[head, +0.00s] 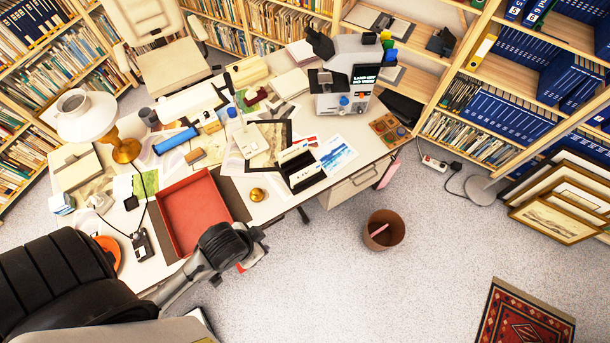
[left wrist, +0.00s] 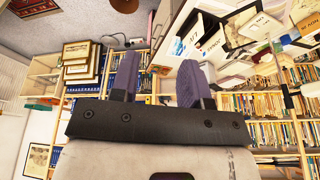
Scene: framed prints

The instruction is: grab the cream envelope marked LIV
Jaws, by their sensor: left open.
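A black letter holder (head: 303,178) stands on the desk's front edge, right of the red tray. Pale envelopes (head: 294,150) stand in and behind it; their marks are too small to read in the head view, so I cannot tell which is LIV. In the left wrist view, pale cards or envelopes with dark lettering (left wrist: 190,38) show beyond the fingers at upper right. My left gripper (head: 254,250) hangs in front of the desk, left of and nearer than the holder. Its two purple-padded fingers (left wrist: 160,85) are apart, with nothing between them. My right gripper is not in view.
The desk holds a red tray (head: 195,213), a brass bell (head: 257,194), a lamp (head: 87,116), a blue print (head: 337,153) and a microscope (head: 345,88). A brown bin (head: 384,230) stands on the floor. The floor before the desk is otherwise clear.

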